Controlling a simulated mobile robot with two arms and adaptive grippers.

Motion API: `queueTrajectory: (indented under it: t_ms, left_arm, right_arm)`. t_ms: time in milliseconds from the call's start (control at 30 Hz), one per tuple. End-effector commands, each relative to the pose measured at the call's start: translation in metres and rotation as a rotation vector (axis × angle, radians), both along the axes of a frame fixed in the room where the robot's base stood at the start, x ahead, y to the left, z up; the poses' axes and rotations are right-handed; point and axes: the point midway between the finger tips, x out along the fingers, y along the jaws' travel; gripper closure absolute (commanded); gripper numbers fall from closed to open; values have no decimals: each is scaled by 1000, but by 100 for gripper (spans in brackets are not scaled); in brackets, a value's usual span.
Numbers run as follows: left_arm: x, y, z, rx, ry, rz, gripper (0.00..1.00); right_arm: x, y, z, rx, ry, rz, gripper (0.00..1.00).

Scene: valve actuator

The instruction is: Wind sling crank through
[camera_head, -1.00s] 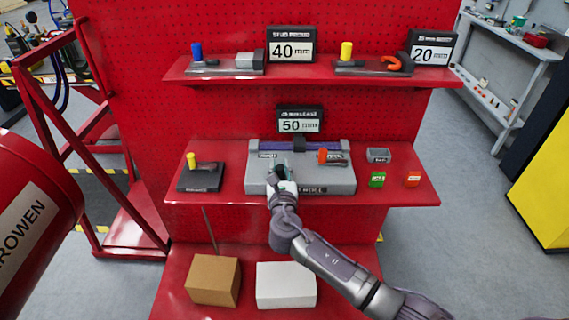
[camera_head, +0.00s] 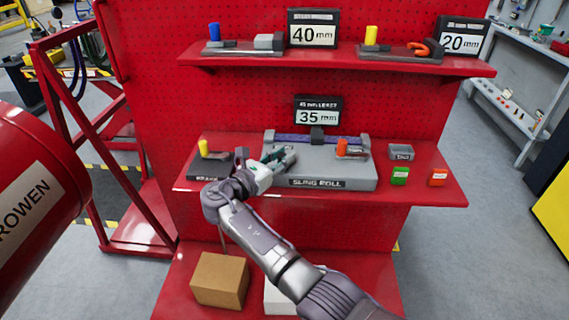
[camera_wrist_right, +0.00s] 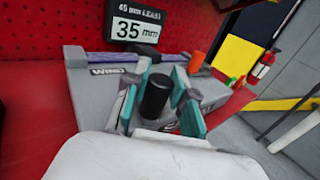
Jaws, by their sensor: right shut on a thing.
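The grey sling roll unit (camera_head: 340,180) sits on the middle red shelf, with a purple sling band (camera_head: 290,138) along its back. The display above it (camera_head: 316,116) reads 35 mm. My right gripper (camera_head: 276,160) is at the unit's left end. In the right wrist view its teal fingers (camera_wrist_right: 158,92) are shut around an upright black crank knob (camera_wrist_right: 156,96). The crank arm under the knob is hidden. An orange knob (camera_head: 341,147) stands on the unit's right part, apart from the gripper. My left gripper is not in view.
A dark block with a yellow knob (camera_head: 203,149) lies left of the unit, close to my right wrist. The upper shelf (camera_head: 340,68) overhangs behind.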

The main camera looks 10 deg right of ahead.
Motion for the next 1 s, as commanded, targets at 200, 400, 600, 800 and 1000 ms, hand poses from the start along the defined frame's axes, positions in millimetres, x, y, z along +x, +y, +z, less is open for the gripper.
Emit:
queueTrajectory:
  t_ms: [200, 400, 600, 800, 1000]
  left_arm:
    - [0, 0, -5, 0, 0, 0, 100]
    - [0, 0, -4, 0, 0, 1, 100]
    - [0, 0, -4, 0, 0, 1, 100]
    - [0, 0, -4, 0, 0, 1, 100]
    - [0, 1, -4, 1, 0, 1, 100]
  right_arm:
    - [1, 1, 0, 0, -2, -24, 100]
    - [1, 1, 1, 0, -1, -25, 100]
    - [2, 1, 1, 0, -2, -25, 67]
    - [1, 0, 1, 1, -1, -25, 49]
    - [1, 1, 1, 1, -1, -25, 49]
